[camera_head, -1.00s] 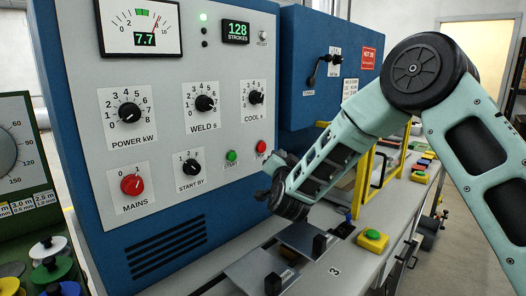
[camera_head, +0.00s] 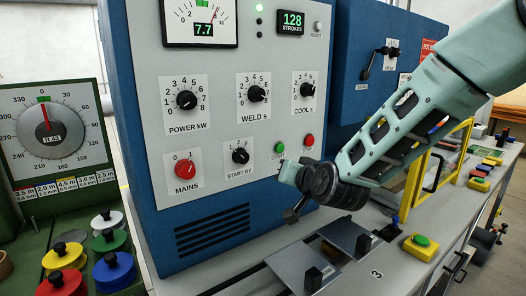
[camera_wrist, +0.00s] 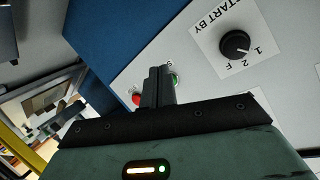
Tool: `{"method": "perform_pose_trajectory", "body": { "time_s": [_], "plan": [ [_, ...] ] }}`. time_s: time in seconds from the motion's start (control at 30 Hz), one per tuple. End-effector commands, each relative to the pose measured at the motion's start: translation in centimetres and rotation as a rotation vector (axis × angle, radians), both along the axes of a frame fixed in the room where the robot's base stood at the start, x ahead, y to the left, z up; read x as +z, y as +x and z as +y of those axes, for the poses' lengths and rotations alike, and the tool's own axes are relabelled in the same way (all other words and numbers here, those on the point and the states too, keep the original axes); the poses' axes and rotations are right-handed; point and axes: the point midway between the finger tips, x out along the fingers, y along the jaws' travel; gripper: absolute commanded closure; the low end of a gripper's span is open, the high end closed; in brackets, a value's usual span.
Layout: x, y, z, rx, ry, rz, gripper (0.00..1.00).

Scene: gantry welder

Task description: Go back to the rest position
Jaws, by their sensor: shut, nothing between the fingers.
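My gripper (camera_head: 292,214) hangs in front of the lower right part of the welder's control panel (camera_head: 225,130), above the bench, at the end of my pale green arm. In the wrist view its two fingers (camera_wrist: 158,72) are together with nothing between them. They point toward the panel and partly cover the green start button (camera_wrist: 175,80) and the red stop button (camera_wrist: 137,99). Both buttons also show in the head view, the green one (camera_head: 280,148) and the red one (camera_head: 309,140), just above my gripper. I cannot tell the exact gap between fingertips and panel.
Below my gripper are metal plates with black knobs (camera_head: 313,279) on the bench. A green button on a yellow box (camera_head: 421,241) and a yellow frame (camera_head: 431,165) stand to the right. A green dial unit (camera_head: 50,130) and coloured knobbed pots (camera_head: 64,256) are at left.

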Motion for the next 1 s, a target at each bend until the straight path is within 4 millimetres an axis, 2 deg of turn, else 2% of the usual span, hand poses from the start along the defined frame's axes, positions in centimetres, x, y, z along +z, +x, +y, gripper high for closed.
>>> {"method": "perform_pose_trajectory", "body": {
  "time_s": [0.03, 0.1, 0.17, 0.2, 0.27, 0.4, 0.5, 0.6, 0.7, 0.8, 1.0],
  "plan": [
    [-0.3, -2.6, 1.3, 0.077, -0.045, 0.061, 1.0],
    [-1.2, -6.4, 2.6, 0.18, -0.117, 0.159, 1.0],
    [-2.0, -9.9, 3.2, 0.264, -0.183, 0.243, 1.0],
    [-2.6, -12.3, 3.3, 0.318, -0.229, 0.3, 1.0],
    [-3.4, -15.9, 3.1, 0.395, -0.303, 0.383, 1.0],
    [-5.0, -24.5, 1.0, 0.552, -0.485, 0.575, 1.0],
    [-5.6, -29.8, -1.5, 0.637, -0.609, 0.701, 1.0],
    [-6.0, -33.7, -3.9, 0.694, -0.706, 0.801, 1.0],
    [-6.0, -36.2, -5.7, 0.727, -0.772, 0.869, 1.0],
    [-6.0, -37.4, -6.7, 0.742, -0.805, 0.904, 1.0],
    [-6.0, -37.7, -6.9, 0.746, -0.813, 0.914, 1.0]
  ]
}}
